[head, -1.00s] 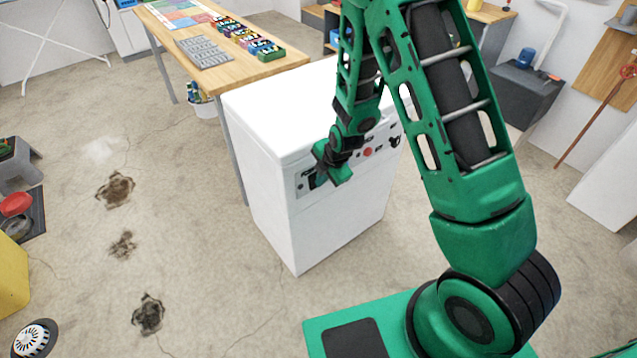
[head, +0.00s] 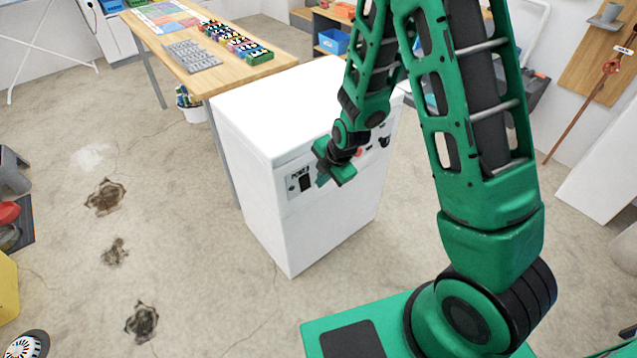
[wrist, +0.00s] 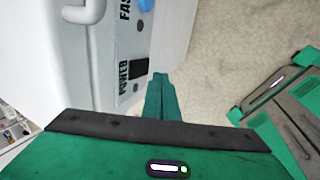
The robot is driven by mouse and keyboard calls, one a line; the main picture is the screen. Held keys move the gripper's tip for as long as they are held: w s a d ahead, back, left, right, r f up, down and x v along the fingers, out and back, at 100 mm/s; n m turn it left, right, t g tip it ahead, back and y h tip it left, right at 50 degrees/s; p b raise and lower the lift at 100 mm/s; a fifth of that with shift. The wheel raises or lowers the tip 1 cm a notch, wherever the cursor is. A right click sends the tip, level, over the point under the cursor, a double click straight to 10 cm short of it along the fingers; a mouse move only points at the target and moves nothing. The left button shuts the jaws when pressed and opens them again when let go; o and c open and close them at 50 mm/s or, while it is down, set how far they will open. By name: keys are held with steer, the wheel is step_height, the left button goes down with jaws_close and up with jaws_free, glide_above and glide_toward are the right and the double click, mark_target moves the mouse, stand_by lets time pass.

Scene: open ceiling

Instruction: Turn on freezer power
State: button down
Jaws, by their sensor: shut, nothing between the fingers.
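The white freezer (head: 290,215) stands in the middle of the head view, with a control panel along the upper edge of its front. A black power switch (head: 305,182) with a "POWER" label is at the panel's left end; it also shows in the wrist view (wrist: 137,69). My gripper (head: 330,178) is just in front of the panel, a little right of the switch. In the wrist view my gripper (wrist: 158,80) is shut and empty, beside the switch and apart from it as far as I can tell. My arm hides part of the panel; the switch's position is unclear.
A wooden workbench (head: 265,69) with a grey tray (head: 190,55) and coloured boxes stands behind the freezer. A white bucket (head: 193,112) is under it. In the wrist view a "FAST" label and a white handle (wrist: 85,12) show.

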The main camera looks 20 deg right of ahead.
steer(key=a+v, duration=0.1)
steer(key=v, duration=0.5)
steer(key=shift+w+d+r, duration=0.15)
steer(key=shift+d+r, duration=0.05)
steer(key=shift+d, duration=0.25)
